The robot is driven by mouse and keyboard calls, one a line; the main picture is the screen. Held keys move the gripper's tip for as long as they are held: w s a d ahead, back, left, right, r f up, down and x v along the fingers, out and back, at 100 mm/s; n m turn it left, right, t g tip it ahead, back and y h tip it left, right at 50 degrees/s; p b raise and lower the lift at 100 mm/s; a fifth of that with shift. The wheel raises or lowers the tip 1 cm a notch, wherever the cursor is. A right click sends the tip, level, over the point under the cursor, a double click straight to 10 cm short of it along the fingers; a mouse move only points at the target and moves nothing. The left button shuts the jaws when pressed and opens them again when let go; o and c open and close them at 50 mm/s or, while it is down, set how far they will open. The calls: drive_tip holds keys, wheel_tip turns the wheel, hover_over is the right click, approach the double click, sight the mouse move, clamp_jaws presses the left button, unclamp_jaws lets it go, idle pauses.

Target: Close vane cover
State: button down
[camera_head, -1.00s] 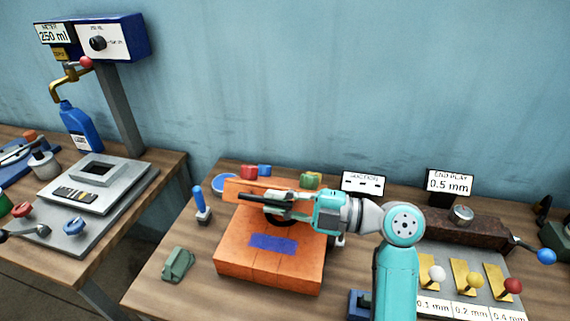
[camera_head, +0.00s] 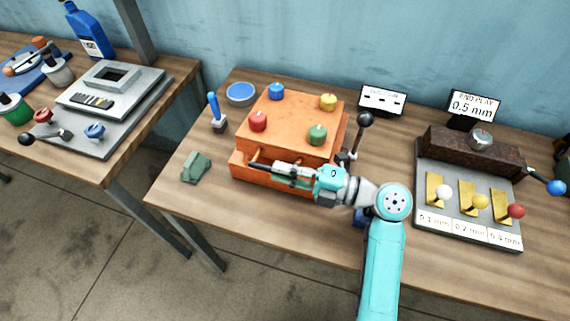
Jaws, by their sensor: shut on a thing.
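The orange vane cover (camera_head: 288,118) lies over the orange housing (camera_head: 240,172) on the table, its top face up. Its top carries a red knob (camera_head: 258,121), a blue knob (camera_head: 276,91), a yellow knob (camera_head: 328,102) and a green knob (camera_head: 317,134). My gripper (camera_head: 278,169) is at the front edge of the cover, reaching in from the right, shut on a dark bar (camera_head: 256,166) there. The gripper hides part of the front seam. I cannot tell whether the cover touches the housing all along.
A black-knobbed lever (camera_head: 365,119) stands right of the housing. A blue-handled tool (camera_head: 214,108), a round blue-topped dish (camera_head: 240,94) and a green block (camera_head: 196,167) are to the left. A gauge fixture (camera_head: 470,185) stands at right. The table front is clear.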

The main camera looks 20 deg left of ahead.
idle(0.3)
drive_tip(key=c, duration=1.2)
unclamp_jaws()
drive_tip(key=shift+o, duration=0.2)
drive_tip(key=d, duration=1.2)
drive_tip(key=shift+s, duration=0.2)
